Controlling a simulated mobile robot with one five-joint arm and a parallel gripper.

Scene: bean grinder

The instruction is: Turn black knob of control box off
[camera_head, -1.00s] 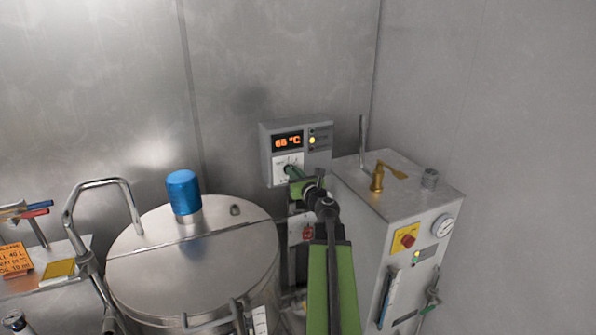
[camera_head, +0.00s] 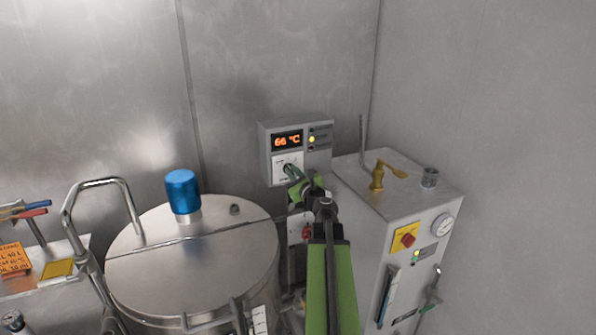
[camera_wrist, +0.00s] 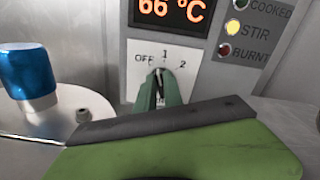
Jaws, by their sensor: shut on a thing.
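The control box (camera_head: 268,150) is mounted on the back wall, with an orange display reading 66 °C. In the wrist view its white dial plate (camera_wrist: 137,75) shows OFF, 1 and 2. The black knob (camera_wrist: 158,84) sits below these marks, between my green fingertips, pointing up roughly toward 1; its exact angle is hard to tell. My gripper (camera_head: 289,169) is shut on the knob from the front. The fingers hide the knob's sides and the lower part of the dial.
The yellow STIR lamp (camera_wrist: 232,28) is lit beside the display. A steel vessel (camera_head: 150,262) with a blue cap (camera_head: 182,190) stands left of my arm. A grey cabinet (camera_head: 400,205) with a red knob (camera_head: 408,240) and gauge stands close on the right.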

